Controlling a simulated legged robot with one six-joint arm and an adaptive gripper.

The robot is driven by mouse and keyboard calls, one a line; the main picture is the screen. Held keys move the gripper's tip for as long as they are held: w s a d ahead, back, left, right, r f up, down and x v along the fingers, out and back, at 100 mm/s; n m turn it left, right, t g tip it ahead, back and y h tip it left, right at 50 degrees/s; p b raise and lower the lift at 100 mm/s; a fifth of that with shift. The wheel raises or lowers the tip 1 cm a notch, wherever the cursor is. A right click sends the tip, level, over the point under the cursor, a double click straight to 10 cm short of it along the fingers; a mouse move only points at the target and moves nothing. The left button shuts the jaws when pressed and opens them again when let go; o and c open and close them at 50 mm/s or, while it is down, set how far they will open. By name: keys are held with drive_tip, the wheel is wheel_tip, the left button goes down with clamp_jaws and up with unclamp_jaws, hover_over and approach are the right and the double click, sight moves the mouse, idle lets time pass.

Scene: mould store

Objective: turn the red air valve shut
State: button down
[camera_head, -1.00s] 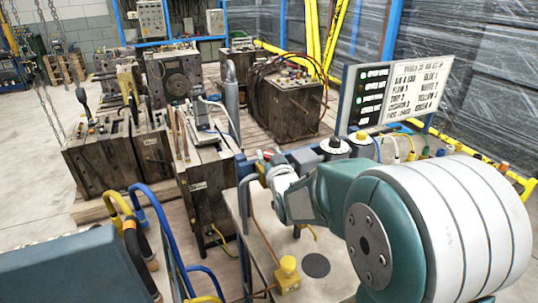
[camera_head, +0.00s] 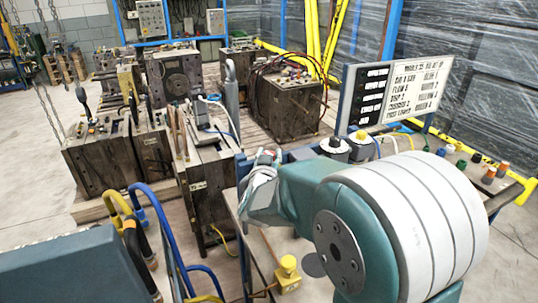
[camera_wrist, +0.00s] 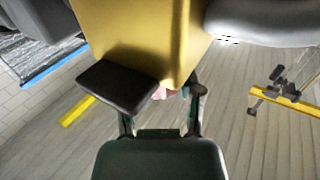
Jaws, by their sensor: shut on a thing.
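My gripper (camera_head: 262,182) is at the left end of the bench, reached out from my green and white arm. It is shut on the red air valve, of which a small red part (camera_head: 277,153) shows beside the fingers in the head view. The wrist view shows my gripper (camera_wrist: 160,92) close up, with a dark finger pad against a large brass-yellow body (camera_wrist: 150,35). A small pinkish piece shows between the fingers there. Most of the valve is hidden by my gripper, so I cannot tell its handle's angle.
A yellow box with a button (camera_head: 287,272) stands on the bench below my arm. A sign board (camera_head: 398,93), its indicators dark, stands behind. Blue hoses (camera_head: 172,235) and wooden-looking moulds (camera_head: 208,190) crowd the left.

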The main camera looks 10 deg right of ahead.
drive_tip(key=shift+a+m+g+h, duration=0.1)
drive_tip(key=shift+m+g+h, duration=0.7)
drive_tip(key=shift+m+h, duration=0.5)
drive_tip(key=shift+h, duration=0.6)
drive_tip(key=shift+c, duration=1.2)
unclamp_jaws()
drive_tip(key=shift+g, duration=0.3)
drive_tip(key=v, duration=1.2)
drive_tip(key=shift+w+a+f, duration=0.1)
drive_tip(key=shift+a, duration=0.05)
